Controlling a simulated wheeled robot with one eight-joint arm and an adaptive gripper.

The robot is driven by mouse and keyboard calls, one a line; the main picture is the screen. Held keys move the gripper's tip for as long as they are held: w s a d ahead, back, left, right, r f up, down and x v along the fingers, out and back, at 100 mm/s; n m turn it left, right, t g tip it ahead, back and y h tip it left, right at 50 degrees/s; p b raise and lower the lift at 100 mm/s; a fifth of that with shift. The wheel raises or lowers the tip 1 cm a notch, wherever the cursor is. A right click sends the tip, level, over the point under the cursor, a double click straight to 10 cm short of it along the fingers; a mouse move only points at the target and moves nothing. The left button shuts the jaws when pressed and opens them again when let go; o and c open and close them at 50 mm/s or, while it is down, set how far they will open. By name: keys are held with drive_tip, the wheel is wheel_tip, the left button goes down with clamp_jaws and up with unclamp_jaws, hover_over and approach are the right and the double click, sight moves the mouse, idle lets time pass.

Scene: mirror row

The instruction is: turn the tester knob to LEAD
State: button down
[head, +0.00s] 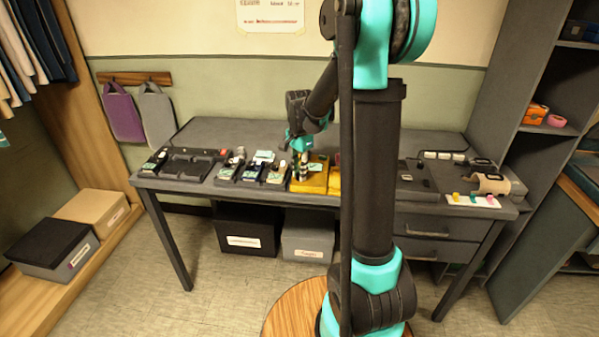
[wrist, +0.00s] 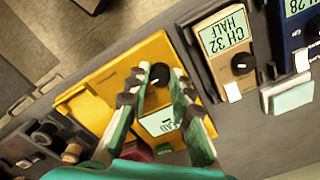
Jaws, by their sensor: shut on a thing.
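The tester is a yellow box on the desk. It shows in the wrist view (wrist: 97,83) and in the head view (head: 314,182). Its black round knob (wrist: 159,73) has a white pointer mark. My gripper (wrist: 161,76) points down over the box, its two green and dark fingers shut on the knob, one on each side. The tester's pale display (wrist: 160,121) is partly covered by the fingers, so its word cannot be read fully. In the head view my gripper (head: 301,156) is above the tester, and the knob cannot be made out.

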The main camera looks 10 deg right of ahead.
drive_tip(key=shift+m, duration=0.4)
drive_tip(key=c, duration=1.3)
unclamp_jaws()
drive_tip(key=shift+c, duration=0.2)
wheel_tip(320, 180, up, 12)
drive_tip(key=shift+s, duration=0.1)
